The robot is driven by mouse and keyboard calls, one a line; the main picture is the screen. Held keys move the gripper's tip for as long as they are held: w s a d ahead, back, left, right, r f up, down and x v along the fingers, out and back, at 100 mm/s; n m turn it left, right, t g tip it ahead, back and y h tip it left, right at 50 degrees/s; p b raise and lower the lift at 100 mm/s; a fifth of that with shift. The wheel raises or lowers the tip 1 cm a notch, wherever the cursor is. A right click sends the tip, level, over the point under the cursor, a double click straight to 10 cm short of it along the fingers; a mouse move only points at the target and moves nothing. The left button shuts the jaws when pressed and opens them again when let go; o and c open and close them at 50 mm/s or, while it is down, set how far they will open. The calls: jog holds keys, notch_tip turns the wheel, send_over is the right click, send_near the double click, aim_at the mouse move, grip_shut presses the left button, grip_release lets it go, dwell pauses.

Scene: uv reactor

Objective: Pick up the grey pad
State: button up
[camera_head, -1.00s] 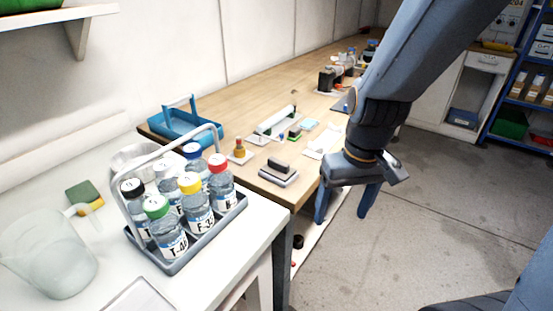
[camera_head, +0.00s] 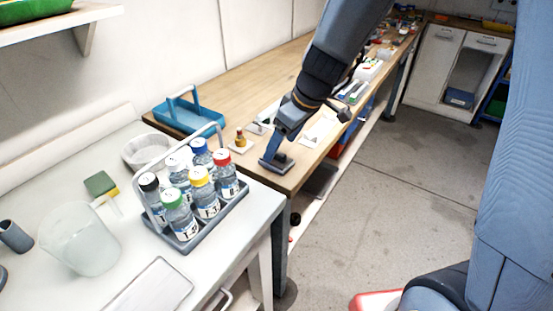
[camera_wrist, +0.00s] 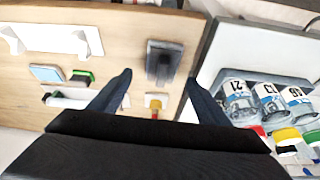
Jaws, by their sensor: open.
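The grey pad (camera_head: 281,165) lies near the front edge of the wooden bench: a dark grey block on a paler grey base. In the wrist view the pad (camera_wrist: 163,62) shows near the top centre. My gripper (camera_head: 272,156) is open and empty, just above the pad, and hides part of it in the head view. In the wrist view my open fingers (camera_wrist: 158,80) reach up on either side of the pad's lower part, with a gap to each. I cannot tell the exact height left between the fingertips and the pad.
A rack (camera_head: 236,206) of several capped bottles stands close by on the white table, beside a jug (camera_head: 80,240). A blue tray (camera_head: 183,116) and a small yellow-and-red item (camera_head: 240,139) sit on the bench (camera_head: 262,80) near the pad.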

jog(key=shift+x, duration=2.35)
jog(key=shift+s+a, duration=0.1)
jog(key=c, duration=1.1)
jog(key=shift+c, duration=0.2)
notch_tip(320, 180, up, 10)
jog(key=shift+r+p, duration=0.1)
jog(key=shift+p, duration=0.35)
